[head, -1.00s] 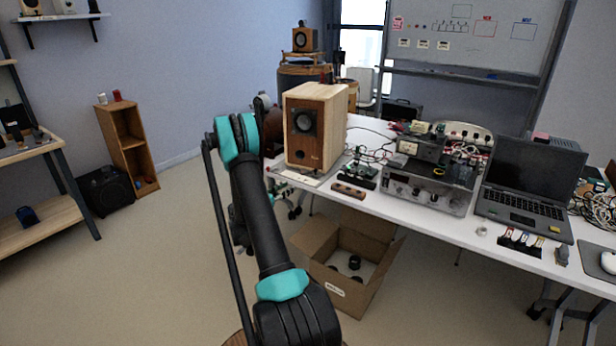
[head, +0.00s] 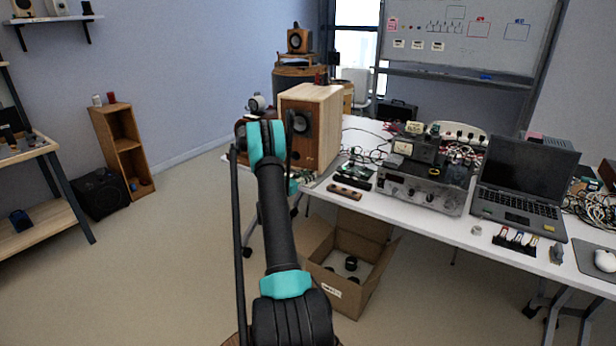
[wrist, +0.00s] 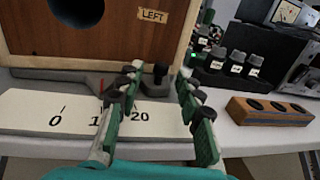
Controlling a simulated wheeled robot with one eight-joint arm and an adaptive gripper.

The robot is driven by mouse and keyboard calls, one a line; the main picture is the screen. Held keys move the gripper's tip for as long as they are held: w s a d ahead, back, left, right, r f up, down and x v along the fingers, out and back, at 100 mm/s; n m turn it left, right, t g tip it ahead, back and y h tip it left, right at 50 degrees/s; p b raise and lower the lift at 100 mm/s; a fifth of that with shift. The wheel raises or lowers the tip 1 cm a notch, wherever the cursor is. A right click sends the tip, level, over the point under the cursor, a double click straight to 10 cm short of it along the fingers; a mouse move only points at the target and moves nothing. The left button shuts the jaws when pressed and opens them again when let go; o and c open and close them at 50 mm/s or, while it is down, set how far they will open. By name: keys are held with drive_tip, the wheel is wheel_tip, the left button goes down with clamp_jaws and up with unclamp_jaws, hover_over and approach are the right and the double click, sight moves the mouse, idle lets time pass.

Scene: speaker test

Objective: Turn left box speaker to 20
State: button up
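The box speaker, a light wooden cabinet (head: 325,115) with a dark round driver, stands at the left end of the white table, its front partly hidden by my arm. In the wrist view its brown front (wrist: 150,45) carries a "LEFT" label. Below it a white scale (wrist: 30,115) reads 0, a partly hidden number and 20. A thin red mark (wrist: 101,86) shows near that hidden number. A dark flat arm under the speaker ends in an upright black knob (wrist: 160,73). My gripper (wrist: 158,80) is open, its green-and-grey fingers on either side of the knob in the picture; contact is unclear.
A dark wooden block with round holes (wrist: 268,110) lies to the right on the table. Electronics (head: 420,185) and an open laptop (head: 522,190) stand further right. An open cardboard box (head: 340,285) sits on the floor below the table edge.

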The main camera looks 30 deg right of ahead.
drive_tip(key=shift+w+d, duration=0.1)
drive_tip(key=shift+d, duration=0.2)
drive_tip(key=shift+c, duration=0.6)
clamp_jaws()
